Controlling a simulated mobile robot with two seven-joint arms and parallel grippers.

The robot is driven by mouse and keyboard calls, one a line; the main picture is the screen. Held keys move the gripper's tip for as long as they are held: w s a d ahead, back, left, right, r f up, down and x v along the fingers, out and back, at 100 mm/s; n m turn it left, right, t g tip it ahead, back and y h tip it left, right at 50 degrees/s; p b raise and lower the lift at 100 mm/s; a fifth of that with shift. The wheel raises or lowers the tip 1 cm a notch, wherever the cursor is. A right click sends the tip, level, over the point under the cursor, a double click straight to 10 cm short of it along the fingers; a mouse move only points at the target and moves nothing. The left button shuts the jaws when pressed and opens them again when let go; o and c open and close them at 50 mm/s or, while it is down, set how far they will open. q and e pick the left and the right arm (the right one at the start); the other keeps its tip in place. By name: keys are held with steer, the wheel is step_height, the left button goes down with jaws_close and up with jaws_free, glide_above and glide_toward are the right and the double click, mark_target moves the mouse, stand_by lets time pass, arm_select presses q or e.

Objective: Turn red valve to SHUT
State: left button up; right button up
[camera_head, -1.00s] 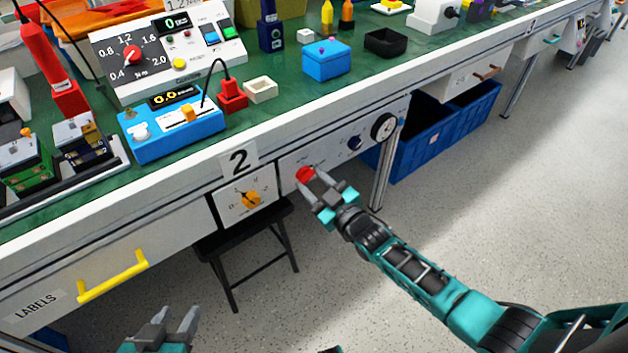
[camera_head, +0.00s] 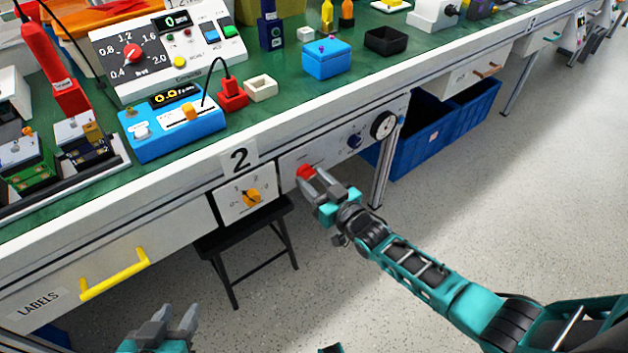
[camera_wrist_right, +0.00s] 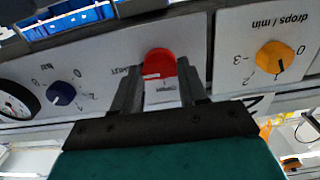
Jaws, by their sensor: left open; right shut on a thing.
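The red valve (camera_head: 305,172) is a round knob on the white panel under the bench's front edge. It also shows in the right wrist view (camera_wrist_right: 160,65), with a pale mark on its lower left and the word SHUT, upside down, to its left. My right gripper (camera_head: 312,178) is at the valve, one finger on each side of it, and is shut on it. The fingers hide part of the knob's rim and the lettering below it. My left gripper (camera_head: 172,325) is open and empty at the bottom left, well away from the valve.
A yellow-orange knob (camera_head: 252,197) is left of the valve, on a panel below the "2" label. A dark blue knob (camera_head: 354,141) and a dial gauge (camera_head: 383,125) are to its right. A black stool (camera_head: 245,240) stands below. Blue crates (camera_head: 437,125) are under the bench.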

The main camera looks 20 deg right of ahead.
steer(key=o, duration=1.1)
steer(key=shift+c, duration=0.2)
steer(key=p+v, duration=0.3)
steer(key=v, duration=1)
